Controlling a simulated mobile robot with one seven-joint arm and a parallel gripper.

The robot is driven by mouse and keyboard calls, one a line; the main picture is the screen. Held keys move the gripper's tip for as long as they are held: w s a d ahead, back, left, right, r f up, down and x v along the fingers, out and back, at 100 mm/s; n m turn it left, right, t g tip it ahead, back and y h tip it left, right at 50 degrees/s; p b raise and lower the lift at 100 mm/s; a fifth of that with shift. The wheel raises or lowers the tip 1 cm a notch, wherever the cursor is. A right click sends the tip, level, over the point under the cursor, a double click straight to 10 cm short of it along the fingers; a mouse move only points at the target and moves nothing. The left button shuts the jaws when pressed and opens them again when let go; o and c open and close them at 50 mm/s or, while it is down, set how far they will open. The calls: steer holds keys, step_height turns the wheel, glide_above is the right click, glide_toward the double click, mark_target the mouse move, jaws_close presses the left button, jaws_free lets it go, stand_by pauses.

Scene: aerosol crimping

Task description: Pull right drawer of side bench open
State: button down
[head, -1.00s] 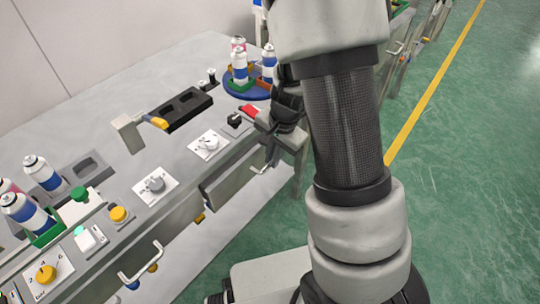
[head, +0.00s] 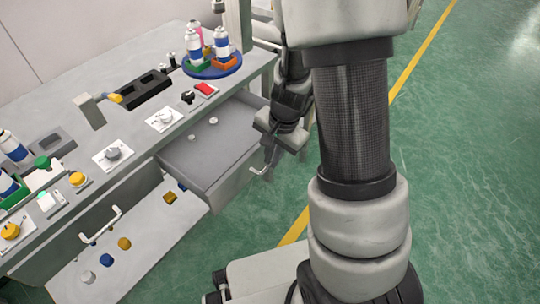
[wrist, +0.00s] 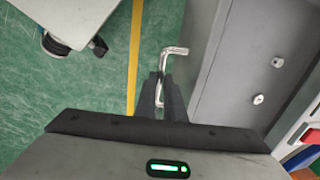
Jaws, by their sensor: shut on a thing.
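The right drawer (head: 212,150) of the side bench (head: 110,115) stands pulled out, with small round pale items lying inside it. Its bar handle (head: 262,168) is on the drawer front. My gripper (head: 268,150) is at that handle, at the drawer's right side. In the wrist view my two fingers (wrist: 163,98) are closed around the handle (wrist: 172,52), and the drawer (wrist: 232,85) lies to the right with its inside in view. The palm hides the lower end of the handle in the wrist view.
A blue round tray (head: 212,70) with several cans stands on the bench top. A second handle (head: 100,224) juts out at the front left. Several knobs and buttons line the bench edge. Green floor (head: 470,180) is open to the right.

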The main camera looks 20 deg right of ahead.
steer(key=shift+s+d, duration=0.45)
steer(key=shift+s, duration=0.1)
steer(key=c, duration=1.8)
jaws_free()
steer(key=shift+c, duration=0.2)
steer(key=shift+r, duration=0.15)
step_height(320, 180, up, 17)
steer(key=s+d+p, duration=0.1)
steer(key=s+p, duration=0.1)
steer(key=p, duration=0.5)
steer(key=shift+s+d, duration=0.3)
steer(key=shift+d, duration=0.1)
